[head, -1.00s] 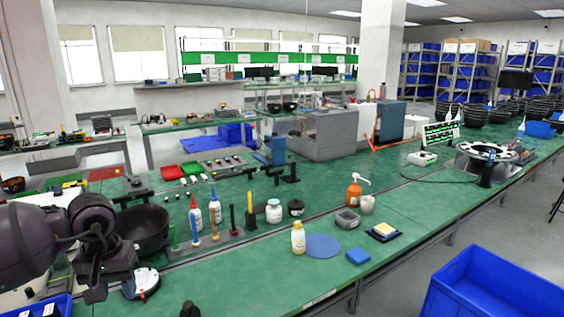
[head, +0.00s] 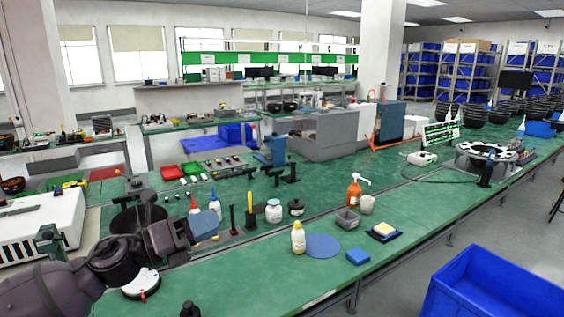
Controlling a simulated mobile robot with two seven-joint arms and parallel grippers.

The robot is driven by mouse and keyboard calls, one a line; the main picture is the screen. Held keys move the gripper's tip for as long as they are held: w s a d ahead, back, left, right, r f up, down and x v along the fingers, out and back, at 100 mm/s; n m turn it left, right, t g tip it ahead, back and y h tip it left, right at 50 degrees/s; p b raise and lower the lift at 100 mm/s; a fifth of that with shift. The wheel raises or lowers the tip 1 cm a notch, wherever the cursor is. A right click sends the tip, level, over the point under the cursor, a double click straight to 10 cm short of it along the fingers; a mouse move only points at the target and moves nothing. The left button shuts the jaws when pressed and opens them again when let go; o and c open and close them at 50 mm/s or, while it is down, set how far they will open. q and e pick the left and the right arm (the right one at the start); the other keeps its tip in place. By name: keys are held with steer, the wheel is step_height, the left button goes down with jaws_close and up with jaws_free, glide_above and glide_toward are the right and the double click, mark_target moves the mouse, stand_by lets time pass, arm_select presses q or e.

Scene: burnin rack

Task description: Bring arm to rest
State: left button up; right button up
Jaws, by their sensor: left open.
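My left arm comes in from the lower left in the head view. My right gripper is not in view.
A white round device (head: 141,284) lies below the arm. A yellow bottle (head: 298,238), a blue disc (head: 323,246) and a pump bottle (head: 354,192) stand to the right. A white box (head: 40,222) is at the left. A blue crate (head: 490,290) is on the floor. The bench front centre is clear.

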arm_select(q)
steer(key=s+a+f+n+t+y, duration=0.1)
steer(key=a+f+n+t+y, duration=0.4)
steer(key=f+n, duration=0.65)
steer(key=s+a+f+n+t+y, duration=0.3)
steer(key=f+n+y, duration=0.45)
steer(key=n, duration=0.95)
steer(key=s+a+f+n+g+y, duration=0.2)
steer(key=s+f+n, duration=0.3)
steer(key=s+f, duration=0.5)
steer(key=s+a+f+n+g+y, duration=0.3)
steer(key=s+f+n, duration=0.1)
steer(key=s+f, duration=0.6)
steer(key=shift+s+a+n+g, duration=0.3)
steer(key=shift+s+n, duration=0.05)
steer(key=shift+s, duration=0.1)
